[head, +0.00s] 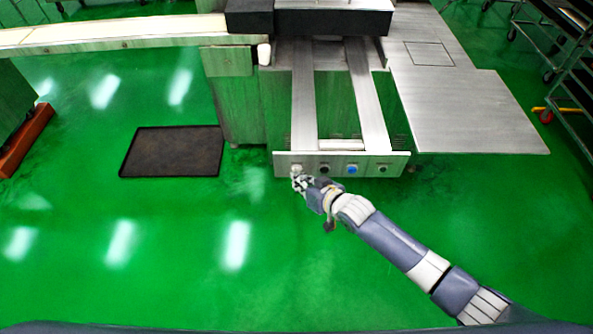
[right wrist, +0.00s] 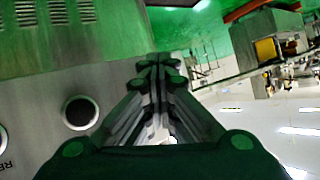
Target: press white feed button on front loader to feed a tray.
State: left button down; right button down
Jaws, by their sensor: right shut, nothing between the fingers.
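The front loader (head: 305,95) has two metal rails that end at a front panel (head: 312,158) with a row of round buttons. A pale button (head: 296,168) is at the panel's left end, partly covered by my right gripper (head: 298,181). To its right are a dark button (head: 325,170), a blue button (head: 351,170) and another dark button (head: 383,169). My right gripper is shut and empty, its tips at or just in front of the pale button; contact cannot be told. In the right wrist view the shut fingers (right wrist: 161,66) extend beside the panel (right wrist: 105,75). My left gripper is out of view.
A dark flat tray (head: 172,150) lies on the green floor left of the loader. A metal side table (head: 470,115) juts out on the right, with a wheeled rack (head: 570,85) beyond. A conveyor (head: 110,35) runs along the upper left. The floor in front is clear.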

jog(key=shift+r, duration=0.1)
jog(key=shift+s+p, duration=0.65)
jog(key=shift+s, duration=0.1)
